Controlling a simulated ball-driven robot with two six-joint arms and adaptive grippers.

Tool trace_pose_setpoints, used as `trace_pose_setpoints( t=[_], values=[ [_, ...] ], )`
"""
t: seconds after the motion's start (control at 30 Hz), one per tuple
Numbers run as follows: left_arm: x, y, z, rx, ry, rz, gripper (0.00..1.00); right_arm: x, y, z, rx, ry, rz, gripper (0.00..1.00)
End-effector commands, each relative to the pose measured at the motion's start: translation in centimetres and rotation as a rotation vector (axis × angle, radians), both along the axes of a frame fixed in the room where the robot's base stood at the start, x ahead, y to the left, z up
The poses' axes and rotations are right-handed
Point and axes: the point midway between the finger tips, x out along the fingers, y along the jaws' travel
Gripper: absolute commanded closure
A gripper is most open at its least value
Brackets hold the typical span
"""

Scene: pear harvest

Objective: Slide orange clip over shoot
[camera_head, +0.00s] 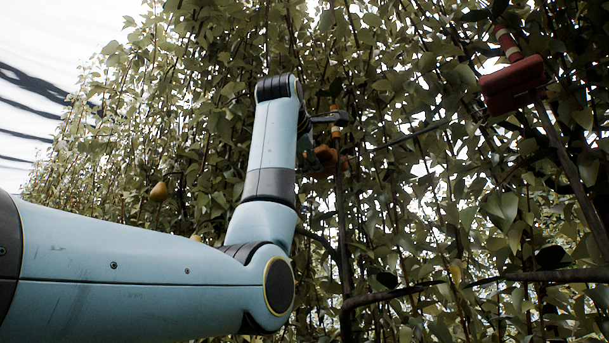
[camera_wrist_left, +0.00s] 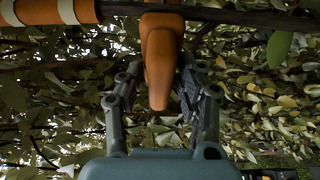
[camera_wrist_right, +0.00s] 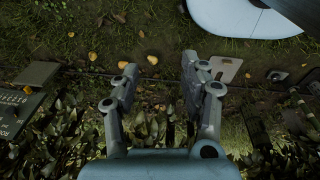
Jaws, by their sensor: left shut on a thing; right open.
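The orange clip (camera_head: 325,160) is up among the leaves, partly hidden by my left arm in the head view. In the left wrist view the orange clip (camera_wrist_left: 159,60) sits between the fingers of my left gripper (camera_wrist_left: 160,88), which is shut on it. A dark shoot (camera_wrist_left: 240,14) runs across the top of that view, at the clip's upper end. Whether the clip is around the shoot or only against it, I cannot tell. My right gripper (camera_wrist_right: 160,88) is open and empty, low over the ground, and shows only in its own wrist view.
A red clip-like piece (camera_head: 512,84) with a banded tube hangs at the upper right. A dark branch (camera_head: 430,286) crosses the lower right. A pear (camera_head: 159,191) hangs at left. Dense leaves surround my left arm. A dark sign (camera_wrist_right: 20,108) lies left of my right gripper.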

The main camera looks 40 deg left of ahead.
Motion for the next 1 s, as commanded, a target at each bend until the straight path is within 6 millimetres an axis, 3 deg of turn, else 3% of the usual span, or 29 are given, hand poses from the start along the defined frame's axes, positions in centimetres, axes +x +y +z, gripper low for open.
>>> trace_pose_setpoints(
  t=[0.17, 0.33, 0.47, 0.5, 0.53, 0.83, 1.0],
  values=[
    [0.1, -1.8, -0.3, -0.002, 0.01, -0.007, 1.0, -0.9, -0.1, -0.2, -0.001, 0.012, 0.0, 0.55],
    [0.1, -2.0, -0.3, -0.002, 0.011, -0.006, 1.0, -3.0, -0.1, -0.3, -0.001, 0.042, -0.001, 0.55],
    [0.1, -2.0, -0.3, -0.003, 0.012, -0.007, 1.0, -3.3, -0.1, -0.3, -0.001, 0.047, -0.001, 0.55],
    [0.1, -2.0, -0.3, -0.003, 0.013, -0.007, 0.61, -3.2, -0.1, -0.3, -0.001, 0.045, -0.001, 0.55],
    [0.1, -2.0, -0.3, -0.003, 0.013, -0.007, 0.57, -3.0, -0.1, -0.3, -0.001, 0.043, -0.001, 0.55],
    [-0.1, -2.0, -0.2, -0.002, 0.008, -0.004, 0.56, -1.8, -0.1, -0.2, -0.002, 0.023, -0.001, 0.55],
    [-2.0, -2.7, -0.1, -0.001, 0.005, -0.006, 0.56, -1.9, -0.1, -0.2, -0.001, 0.026, -0.001, 0.55]
  ],
)
